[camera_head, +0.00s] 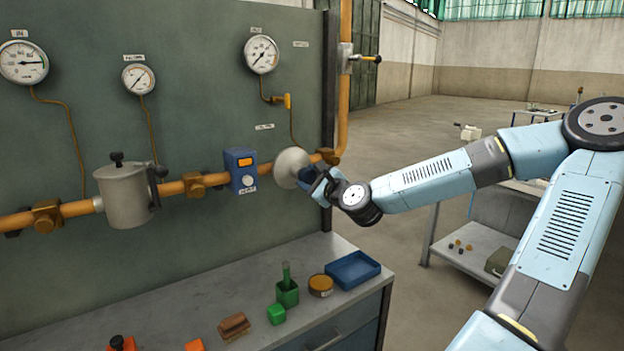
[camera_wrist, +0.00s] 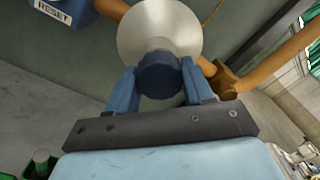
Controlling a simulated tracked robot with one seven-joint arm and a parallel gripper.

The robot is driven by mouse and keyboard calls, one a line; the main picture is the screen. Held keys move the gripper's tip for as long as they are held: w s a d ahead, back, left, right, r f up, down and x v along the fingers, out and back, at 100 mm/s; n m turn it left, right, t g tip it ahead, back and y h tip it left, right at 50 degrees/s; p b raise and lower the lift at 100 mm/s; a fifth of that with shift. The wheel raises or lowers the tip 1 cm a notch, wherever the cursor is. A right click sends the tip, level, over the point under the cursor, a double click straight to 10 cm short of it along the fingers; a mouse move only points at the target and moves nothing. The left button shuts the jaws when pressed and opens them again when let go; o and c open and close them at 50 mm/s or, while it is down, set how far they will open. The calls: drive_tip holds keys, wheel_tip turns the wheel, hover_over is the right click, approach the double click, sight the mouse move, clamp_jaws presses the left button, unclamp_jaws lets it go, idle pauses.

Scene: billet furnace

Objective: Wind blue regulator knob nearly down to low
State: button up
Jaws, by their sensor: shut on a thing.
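The regulator is a round pale metal body (camera_head: 291,167) on the orange pipe, in the middle of the head view. In the wrist view its pale disc (camera_wrist: 160,28) fills the top middle. The dark blue knob (camera_wrist: 159,74) sticks out from the disc's front. My gripper (camera_wrist: 160,84) is shut on the knob, with one blue finger on each side of it. In the head view my gripper (camera_head: 312,182) reaches the regulator from the right and hides most of the knob. Any low mark on the knob cannot be made out.
A blue reset box (camera_head: 241,171) sits on the pipe just left of the regulator. A grey filter pot (camera_head: 125,195) is farther left. Gauges (camera_head: 262,54) hang on the green panel above. The bench below holds a blue tray (camera_head: 353,270) and several small items.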

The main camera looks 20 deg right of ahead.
drive_tip(key=n, duration=0.5)
drive_tip(key=shift+d+f+n, duration=0.15)
drive_tip(key=shift+f+n, duration=0.05)
drive_tip(key=shift+n, duration=0.1)
drive_tip(key=n, duration=0.9)
drive_tip(key=shift+r+n, duration=0.1)
drive_tip(key=shift+n, duration=0.3)
drive_tip(key=n, duration=0.5)
drive_tip(key=shift+r, duration=0.1)
drive_tip(key=n, duration=0.5)
drive_tip(key=shift+r, duration=0.1)
drive_tip(key=n, duration=0.5)
drive_tip(key=shift+a+n, duration=0.2)
drive_tip(key=shift+n, duration=0.1)
drive_tip(key=n, duration=0.4)
drive_tip(key=shift+n, duration=2.5)
